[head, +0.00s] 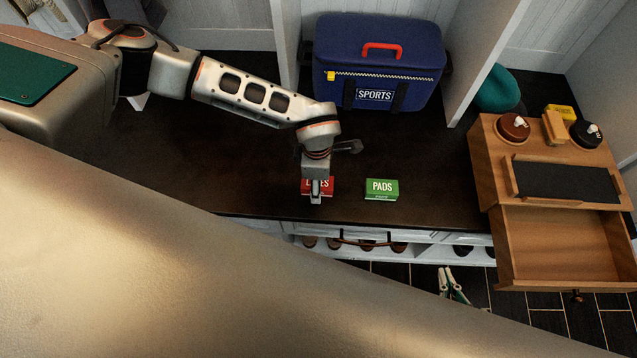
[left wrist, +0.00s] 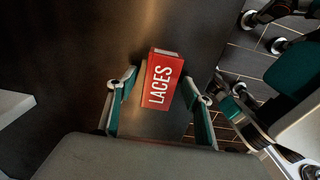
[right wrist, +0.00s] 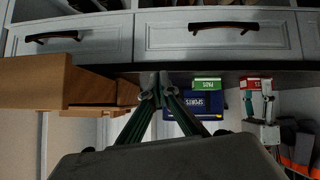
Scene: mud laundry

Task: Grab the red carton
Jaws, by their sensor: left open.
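The red carton, lettered LACES (left wrist: 160,84), lies on the dark bench top near its front edge. In the head view, my left gripper partly covers the carton (head: 327,187). My left gripper (left wrist: 161,97) is open above it, with a finger on either side of the carton's near part and nothing held. The carton (right wrist: 250,83) and the left gripper (right wrist: 268,105) also show at the right of the right wrist view. My right gripper (head: 451,284) is low in front of the bench, over the floor. Its fingertips (right wrist: 158,88) are together and empty.
A green PADS carton (head: 382,190) lies just right of the red one. A blue SPORTS cooler bag (head: 380,62) stands behind. A wooden unit with an open drawer (head: 560,240) is at the right. The bench left of the cartons is clear.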

